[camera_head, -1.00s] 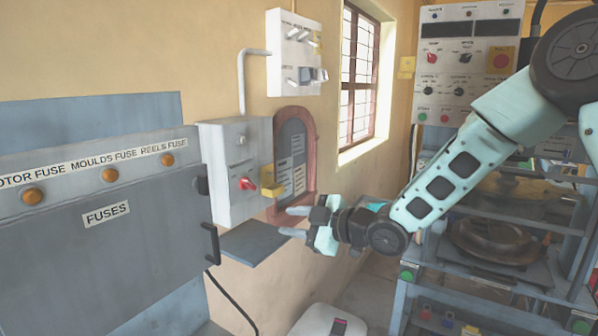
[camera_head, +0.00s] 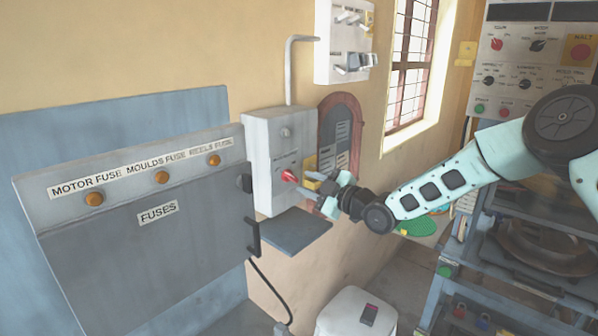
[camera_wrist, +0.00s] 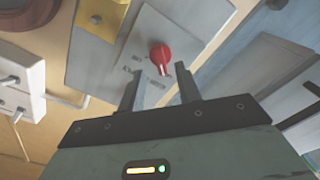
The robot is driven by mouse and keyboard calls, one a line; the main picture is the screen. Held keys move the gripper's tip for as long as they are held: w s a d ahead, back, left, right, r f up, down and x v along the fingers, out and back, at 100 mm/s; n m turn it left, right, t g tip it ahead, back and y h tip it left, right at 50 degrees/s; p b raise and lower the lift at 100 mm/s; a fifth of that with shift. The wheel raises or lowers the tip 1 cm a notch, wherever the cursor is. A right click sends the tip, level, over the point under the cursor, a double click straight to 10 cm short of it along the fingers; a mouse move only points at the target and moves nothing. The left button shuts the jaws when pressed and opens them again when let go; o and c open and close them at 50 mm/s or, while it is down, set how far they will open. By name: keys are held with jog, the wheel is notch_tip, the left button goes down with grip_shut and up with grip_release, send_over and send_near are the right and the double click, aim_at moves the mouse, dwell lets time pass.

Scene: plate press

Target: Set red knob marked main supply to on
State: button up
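The red knob (camera_head: 289,175) sits on the front of a grey wall box (camera_head: 278,135). In the wrist view the red knob (camera_wrist: 160,56) shows just beyond and between my fingertips, with its narrow handle toward my gripper. My gripper (camera_head: 318,190) is at the box's right front, close to the knob. In the wrist view my gripper (camera_wrist: 160,85) has its two fingers apart with nothing between them that I can see held. Markings beside the knob are too small to read. Contact between fingers and knob cannot be told.
A small grey shelf (camera_head: 290,232) juts out below. The fuse cabinet (camera_head: 150,225) stands at left, with a black handle (camera_head: 252,238). A white bin-like object (camera_head: 357,312) stands below my arm.

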aim_at(295, 179)
jog(key=shift+p+x, duration=0.65)
jog(key=shift+x, duration=1.3)
jog(key=shift+c, duration=0.3)
grip_shut()
